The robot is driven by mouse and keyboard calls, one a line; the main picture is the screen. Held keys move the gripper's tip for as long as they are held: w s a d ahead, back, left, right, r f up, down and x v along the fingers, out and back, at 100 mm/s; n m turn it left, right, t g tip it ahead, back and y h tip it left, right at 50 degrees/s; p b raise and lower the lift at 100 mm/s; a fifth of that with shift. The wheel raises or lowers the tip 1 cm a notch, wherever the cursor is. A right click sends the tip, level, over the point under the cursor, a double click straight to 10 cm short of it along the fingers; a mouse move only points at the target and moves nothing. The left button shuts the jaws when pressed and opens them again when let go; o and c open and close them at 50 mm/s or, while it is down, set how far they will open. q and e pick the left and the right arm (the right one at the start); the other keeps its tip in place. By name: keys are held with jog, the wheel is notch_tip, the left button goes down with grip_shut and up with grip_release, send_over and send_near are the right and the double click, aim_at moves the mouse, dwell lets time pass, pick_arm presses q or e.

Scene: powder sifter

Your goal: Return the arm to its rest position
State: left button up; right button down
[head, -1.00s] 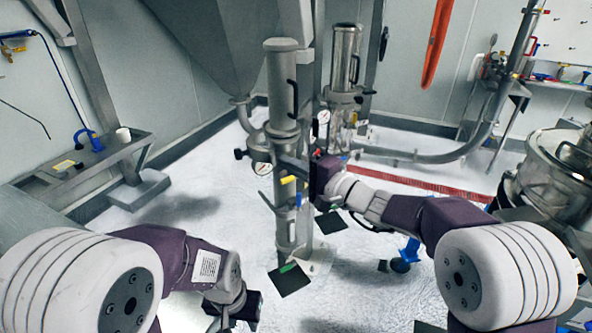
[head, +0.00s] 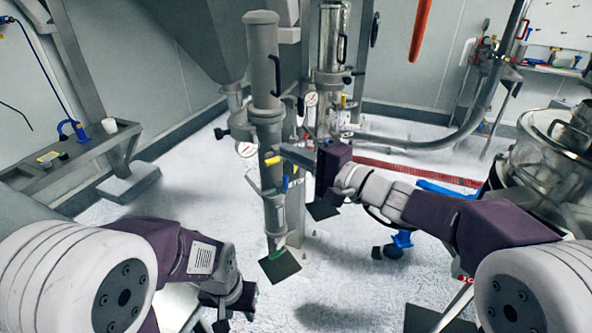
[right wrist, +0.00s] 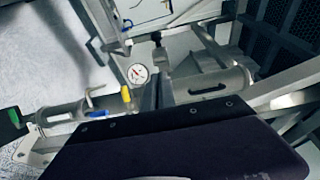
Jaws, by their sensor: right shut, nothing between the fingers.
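My right arm (head: 430,215) reaches in from the right with a purple wrist block (head: 331,172). Its gripper (head: 284,150) points left, close to the tall grey column; whether they touch I cannot tell. It is shut, with nothing seen held. In the right wrist view the purple block (right wrist: 180,150) fills the bottom, and a dark finger-like part (right wrist: 149,97) stands above it near the pipework. My left arm (head: 165,245) is folded low at the left. Its dark gripper (head: 238,300) hangs near the bottom edge, its jaws unclear.
The grey column (head: 262,65) carries a yellow-handled valve (head: 273,161) and gauge (head: 246,149). A steel vessel (head: 553,150) stands at right, close to my right arm. A shelf (head: 70,158) is at left. Open floor (head: 340,275) lies between my arms.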

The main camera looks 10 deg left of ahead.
notch_tip(320, 180, up, 3)
jog(key=s+d+p, duration=0.2)
jog(key=s+p, duration=0.1)
jog(key=s+d+f+n+g+h+p, duration=0.25)
jog(key=s+d+f+h, duration=0.2)
jog(key=f, duration=0.45)
jog(key=s+d+f+n+g+h+p, duration=0.1)
jog(key=s+d+f+g+h+p, duration=0.25)
jog(key=s+f, duration=0.35)
jog(key=s+d+f+n+g+h, duration=0.1)
jog(key=s+d+f+h, duration=0.1)
jog(key=d+f, duration=0.3)
jog(key=s+d+f+n+g+h, duration=0.1)
jog(key=s+d+f+h, duration=0.2)
jog(key=d, duration=0.7)
notch_tip(320, 180, down, 2)
jog(key=shift+s+d+f+n+h, duration=0.2)
jog(key=shift+n+h, duration=0.15)
jog(key=shift+h, duration=0.65)
